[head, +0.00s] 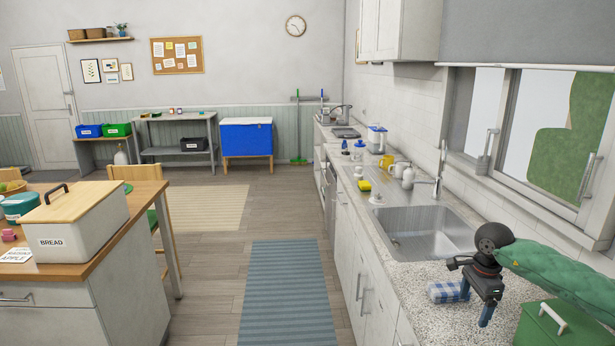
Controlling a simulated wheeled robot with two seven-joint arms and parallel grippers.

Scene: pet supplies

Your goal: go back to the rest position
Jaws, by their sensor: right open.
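My right gripper (470,301) is at the lower right, above the speckled counter (405,292). It is open, with its fingers pointing down and nothing seen between them. A blue and white checked cloth (441,292) lies on the counter right beside and partly behind the gripper; I cannot tell if they touch. My right arm, in a green quilted sleeve, comes in from the right edge. My left gripper is not in view.
A green box (560,328) with a white handle stands under my right arm. The steel sink (415,230) lies beyond the gripper. A wooden-topped island with a bread box (78,226) stands at left. The floor with a blue striped rug (287,290) is clear.

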